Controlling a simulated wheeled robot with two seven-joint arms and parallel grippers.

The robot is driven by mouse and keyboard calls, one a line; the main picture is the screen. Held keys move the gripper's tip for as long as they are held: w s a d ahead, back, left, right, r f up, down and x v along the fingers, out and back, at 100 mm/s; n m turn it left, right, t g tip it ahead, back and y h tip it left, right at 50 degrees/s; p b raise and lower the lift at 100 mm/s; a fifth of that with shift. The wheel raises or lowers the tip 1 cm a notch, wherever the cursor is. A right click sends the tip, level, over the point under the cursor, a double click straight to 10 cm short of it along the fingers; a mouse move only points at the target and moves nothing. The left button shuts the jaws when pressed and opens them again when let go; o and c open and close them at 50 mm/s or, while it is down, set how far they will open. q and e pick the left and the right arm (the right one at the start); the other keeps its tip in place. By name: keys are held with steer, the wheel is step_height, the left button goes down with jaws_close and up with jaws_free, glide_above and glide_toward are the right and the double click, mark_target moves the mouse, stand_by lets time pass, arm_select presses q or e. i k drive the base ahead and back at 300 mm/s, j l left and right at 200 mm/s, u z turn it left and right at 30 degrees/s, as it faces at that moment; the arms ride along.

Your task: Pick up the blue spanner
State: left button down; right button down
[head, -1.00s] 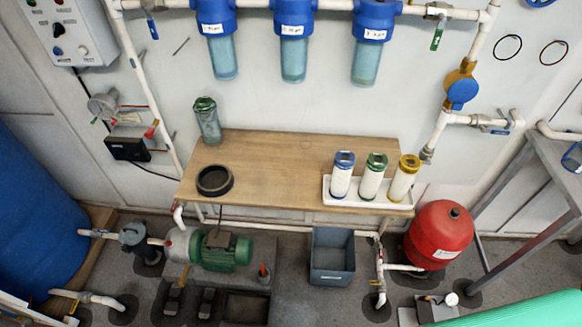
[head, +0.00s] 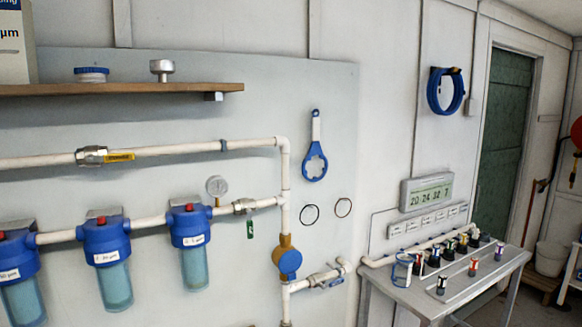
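The blue spanner (head: 315,160) hangs upright on the grey wall panel. It has a white-and-blue handle at the top and an open blue ring at the bottom. It is to the right of the white pipework and above two thin rings. Neither of my grippers shows in the head view.
Blue filter housings (head: 105,250) hang on the pipes at left, below a wooden shelf (head: 150,89). A grey bench (head: 415,305) with several small coloured items stands at lower right. A blue coil (head: 446,91) and a digital display (head: 427,192) are on the wall.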

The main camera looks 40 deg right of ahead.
mark_target(315, 148)
steer(key=z, duration=1.3)
